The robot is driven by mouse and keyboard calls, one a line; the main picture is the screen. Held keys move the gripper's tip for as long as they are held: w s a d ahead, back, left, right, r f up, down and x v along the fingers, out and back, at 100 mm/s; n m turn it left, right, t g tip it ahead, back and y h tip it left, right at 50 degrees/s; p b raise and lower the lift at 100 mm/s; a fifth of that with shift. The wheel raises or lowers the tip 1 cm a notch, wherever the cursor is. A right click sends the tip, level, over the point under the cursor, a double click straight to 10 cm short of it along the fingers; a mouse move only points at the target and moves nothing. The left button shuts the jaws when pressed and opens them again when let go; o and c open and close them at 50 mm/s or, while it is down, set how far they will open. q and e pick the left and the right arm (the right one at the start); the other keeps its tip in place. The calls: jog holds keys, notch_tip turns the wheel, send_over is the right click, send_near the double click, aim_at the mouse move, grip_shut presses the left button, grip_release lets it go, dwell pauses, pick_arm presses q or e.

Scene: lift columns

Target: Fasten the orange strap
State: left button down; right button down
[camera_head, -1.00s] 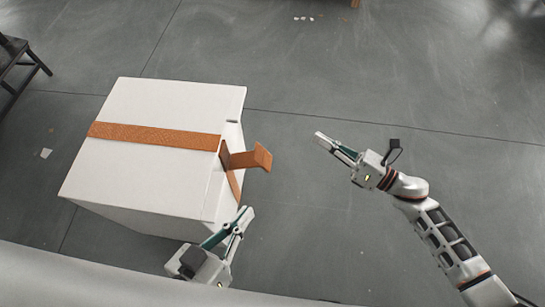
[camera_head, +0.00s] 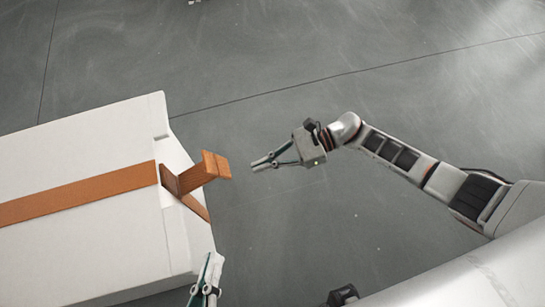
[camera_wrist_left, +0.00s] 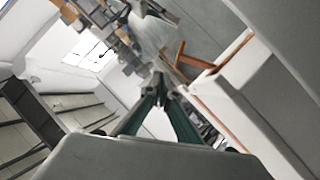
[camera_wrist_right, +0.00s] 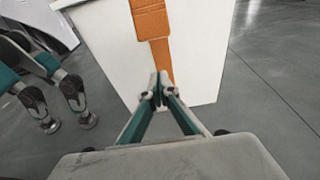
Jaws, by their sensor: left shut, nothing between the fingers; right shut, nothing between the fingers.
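The orange strap (camera_head: 80,195) runs across the top of the white box (camera_head: 85,145). Its loose end (camera_head: 205,170) sticks out past the box's right side, and another strip hangs down the side below it. My right gripper (camera_head: 257,166) is shut and empty, right of the loose end and apart from it. In the right wrist view, the strap (camera_wrist_right: 152,22) shows beyond the shut fingertips (camera_wrist_right: 159,87). My left gripper (camera_head: 208,272) is shut and empty near the box's lower right corner, partly cut off by the frame. In the left wrist view, the strap (camera_wrist_left: 183,55) shows beyond its fingertips.
The grey floor (camera_head: 330,230) right of the box is bare.

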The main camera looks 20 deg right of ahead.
pick_arm(q)
jog(key=shift+w+a+m+p, duration=0.1)
jog(key=shift+a+m+p, duration=0.4)
jog(key=shift+m, duration=0.1)
pick_arm(e)
jog(key=a+r, duration=0.2)
jog(key=a, duration=0.3)
jog(key=shift+a+r, duration=0.35)
